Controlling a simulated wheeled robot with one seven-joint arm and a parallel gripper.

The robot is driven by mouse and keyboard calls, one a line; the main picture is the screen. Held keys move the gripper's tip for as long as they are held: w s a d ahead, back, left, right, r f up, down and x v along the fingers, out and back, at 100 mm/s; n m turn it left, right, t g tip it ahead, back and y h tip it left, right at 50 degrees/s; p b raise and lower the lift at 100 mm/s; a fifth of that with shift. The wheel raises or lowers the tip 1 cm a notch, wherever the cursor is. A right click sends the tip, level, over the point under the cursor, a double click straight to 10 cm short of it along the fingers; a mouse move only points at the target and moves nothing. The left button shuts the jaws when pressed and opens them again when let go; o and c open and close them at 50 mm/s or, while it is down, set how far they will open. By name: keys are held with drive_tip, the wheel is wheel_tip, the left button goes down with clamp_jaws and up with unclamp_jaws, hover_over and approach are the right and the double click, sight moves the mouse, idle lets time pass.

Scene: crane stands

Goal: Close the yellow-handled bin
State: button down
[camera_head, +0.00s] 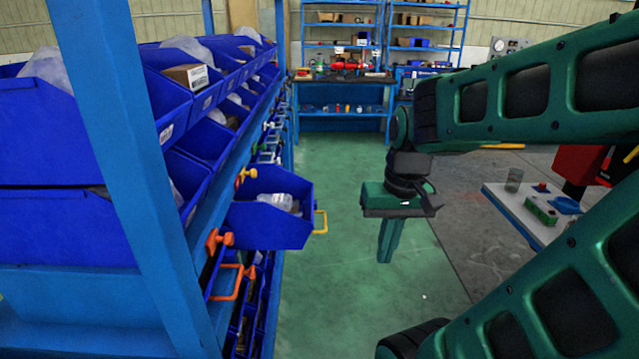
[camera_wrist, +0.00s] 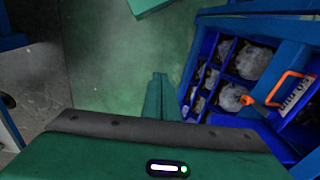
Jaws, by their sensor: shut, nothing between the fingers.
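The yellow-handled bin (camera_head: 275,231) is a blue bin pulled out of the left rack, with a clear plastic bag inside. Its yellow handle (camera_head: 320,222) is on its right end, over the aisle. My gripper (camera_head: 385,257) is to the right of the handle, pointing down, apart from the bin. Its green fingers are together and empty. In the wrist view the shut fingers (camera_wrist: 158,95) point over the green floor. I cannot make out the yellow handle in that view.
The blue rack (camera_head: 125,150) with several bins fills the left side. An orange handle (camera_head: 232,281) is below the open bin; an orange handle (camera_wrist: 285,86) shows in the wrist view. A table (camera_head: 520,215) stands at right. The green floor (camera_head: 340,300) between is clear.

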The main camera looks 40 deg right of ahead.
drive_tip(key=w+d+r+t+y, duration=0.15)
drive_tip(key=w+d, duration=0.25)
drive_tip(key=w, duration=0.4)
drive_tip(key=w+d+r+t, duration=0.3)
drive_tip(key=w+d, duration=0.1)
drive_tip(key=w, duration=0.3)
drive_tip(key=w+d+r+t+y, duration=0.15)
drive_tip(key=w+d, duration=0.25)
drive_tip(key=w, duration=0.4)
drive_tip(key=w+a+f+h, duration=0.1)
drive_tip(key=w+a+f, duration=0.4)
drive_tip(key=w+f, duration=0.2)
drive_tip(key=shift+w+n, duration=0.3)
drive_tip(key=shift+w, duration=0.2)
